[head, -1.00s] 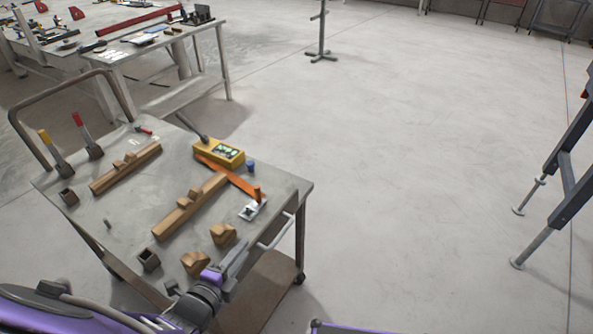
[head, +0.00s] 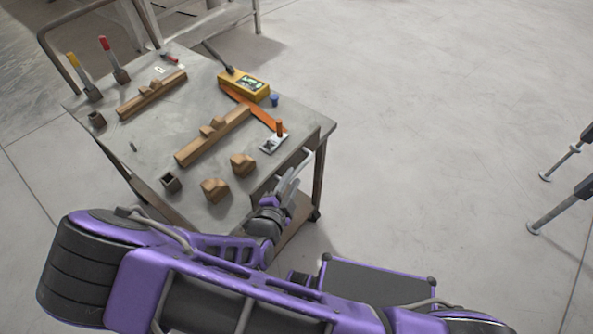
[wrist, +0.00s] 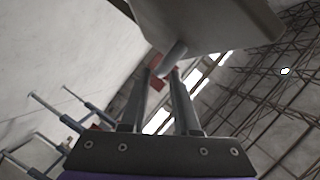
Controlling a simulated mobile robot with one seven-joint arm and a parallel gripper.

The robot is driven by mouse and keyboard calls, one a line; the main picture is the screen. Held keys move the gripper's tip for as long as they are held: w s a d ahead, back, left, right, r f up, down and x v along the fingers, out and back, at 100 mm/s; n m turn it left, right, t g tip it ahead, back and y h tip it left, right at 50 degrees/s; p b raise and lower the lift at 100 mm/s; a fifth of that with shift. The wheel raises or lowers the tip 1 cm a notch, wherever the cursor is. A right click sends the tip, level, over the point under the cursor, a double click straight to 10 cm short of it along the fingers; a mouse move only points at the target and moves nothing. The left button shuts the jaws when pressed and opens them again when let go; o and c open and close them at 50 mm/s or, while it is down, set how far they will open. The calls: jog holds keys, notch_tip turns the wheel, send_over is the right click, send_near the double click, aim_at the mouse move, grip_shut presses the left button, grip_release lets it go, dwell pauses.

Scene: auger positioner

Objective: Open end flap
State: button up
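The work cart (head: 215,100) stands at the left in the head view, with a grey metal top. At its right end a pale bar handle (head: 301,160) sits on the end side, below the top's edge; the flap surface itself is mostly hidden by my arm and the angle. My gripper (head: 291,177) is at this handle. In the wrist view, my two fingers (wrist: 161,72) stand apart, with the rounded pale handle end (wrist: 173,52) at their tips under a pale grey panel (wrist: 215,18). I cannot tell whether they touch it.
On the cart top lie wooden blocks (head: 215,189), a yellow box (head: 245,84), an orange strip (head: 250,107) and a white plate with an orange peg (head: 273,143). Dark stand legs (head: 560,208) are at the far right. The floor between is clear.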

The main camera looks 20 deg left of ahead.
aim_at(294, 176)
jog(key=shift+x, duration=2.2)
jog(key=shift+c, duration=0.3)
grip_shut()
